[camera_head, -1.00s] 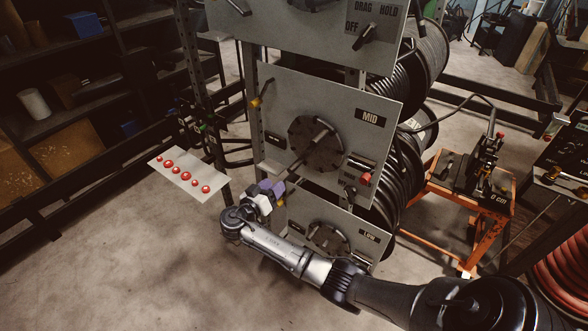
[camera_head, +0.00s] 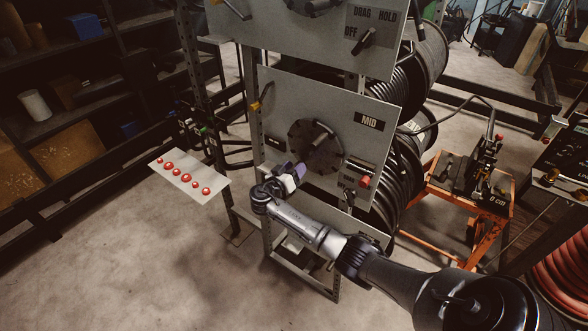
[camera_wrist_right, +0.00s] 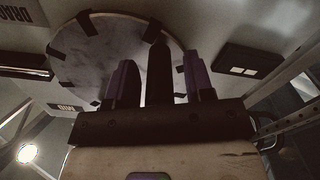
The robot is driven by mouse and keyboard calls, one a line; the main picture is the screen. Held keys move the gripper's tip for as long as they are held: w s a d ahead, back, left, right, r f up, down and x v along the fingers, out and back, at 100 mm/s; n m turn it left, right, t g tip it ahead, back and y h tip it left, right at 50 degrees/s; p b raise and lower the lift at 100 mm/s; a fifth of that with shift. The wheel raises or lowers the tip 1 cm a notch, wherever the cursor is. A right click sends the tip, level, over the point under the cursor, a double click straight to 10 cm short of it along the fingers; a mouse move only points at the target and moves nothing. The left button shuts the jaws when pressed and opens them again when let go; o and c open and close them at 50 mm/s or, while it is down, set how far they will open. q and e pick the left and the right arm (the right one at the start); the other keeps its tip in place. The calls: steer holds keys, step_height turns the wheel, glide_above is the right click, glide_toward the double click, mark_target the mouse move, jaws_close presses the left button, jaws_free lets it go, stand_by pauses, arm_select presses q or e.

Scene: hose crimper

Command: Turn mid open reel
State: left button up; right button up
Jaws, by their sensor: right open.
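The MID panel (camera_head: 345,105) is a grey upright plate in the middle of the head view. Its round dark reel disc (camera_head: 301,133) has a dark handle bar (camera_head: 324,136) across it. In the right wrist view the bar (camera_wrist_right: 158,72) stands between the two open fingers, with a gap on both sides. The disc (camera_wrist_right: 85,60) fills the space behind them. My left gripper is not in view.
A red knob (camera_head: 364,182) and a small lever (camera_head: 349,196) sit on the panel's lower right. A white plate with red buttons (camera_head: 204,178) stands left. An orange stand (camera_head: 474,198) is right.

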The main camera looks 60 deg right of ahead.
steer(key=c, duration=0.6)
jaws_close()
steer(key=shift+f, duration=0.1)
